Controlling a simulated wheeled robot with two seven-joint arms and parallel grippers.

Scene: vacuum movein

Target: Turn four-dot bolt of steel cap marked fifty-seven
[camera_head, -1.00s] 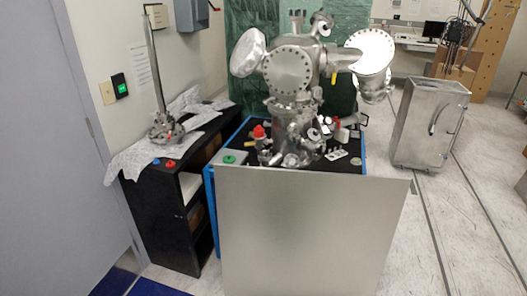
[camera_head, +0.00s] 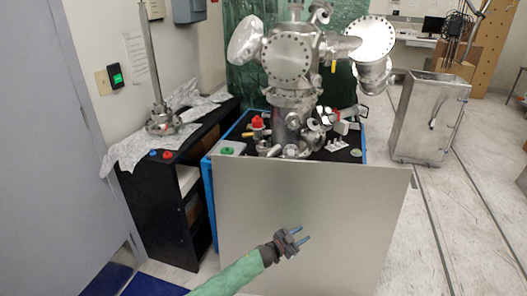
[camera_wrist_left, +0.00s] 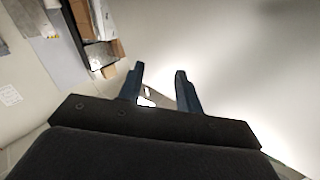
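A steel vacuum chamber (camera_head: 290,100) stands on a black-topped bench with blue sides. Its front carries a round steel cap (camera_head: 287,58) ringed with bolts. The number and dot marks are too small to read, so I cannot tell which cap is fifty-seven or which bolt has four dots. My left gripper (camera_head: 304,239), on a green-sleeved arm, is in front of the grey panel, well below the chamber. Its two blue fingers are apart with nothing between them. They also show apart in the left wrist view (camera_wrist_left: 158,84). My right gripper is not in view.
A large grey panel (camera_head: 310,205) stands in front of the bench. A black shelf (camera_head: 160,215) with a steel post and foil is at left. A steel cabinet (camera_head: 425,115) stands at right. Floor is clear between panel and cabinet.

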